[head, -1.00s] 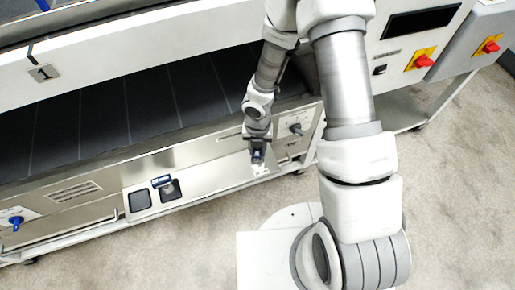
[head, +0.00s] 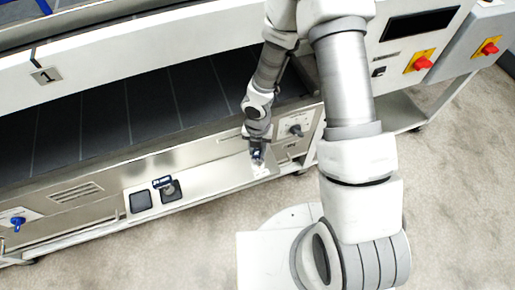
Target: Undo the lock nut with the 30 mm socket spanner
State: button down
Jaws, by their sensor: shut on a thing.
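My gripper (head: 257,150) is small in the head view, low over the right end of the steel ledge on the machine's front. It is shut on a small dark-blue tool (head: 258,156), which looks like a socket spanner; its size mark cannot be read. The lock nut cannot be made out. Whether the held tool touches anything below it is hidden.
The steel ledge (head: 215,174) is bare between the pockets and my gripper. The left pocket (head: 140,201) looks empty. A panel with a grey knob (head: 296,130) is just right of my gripper. A blue handle (head: 17,221) is far left. Red switches (head: 423,62) are upper right.

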jog(key=shift+r+p, duration=0.85)
jog(key=shift+r, duration=0.15)
jog(key=shift+r, duration=0.1)
notch_tip(320, 180, up, 5)
jog(key=p, duration=0.5)
jog(key=shift+w, duration=0.1)
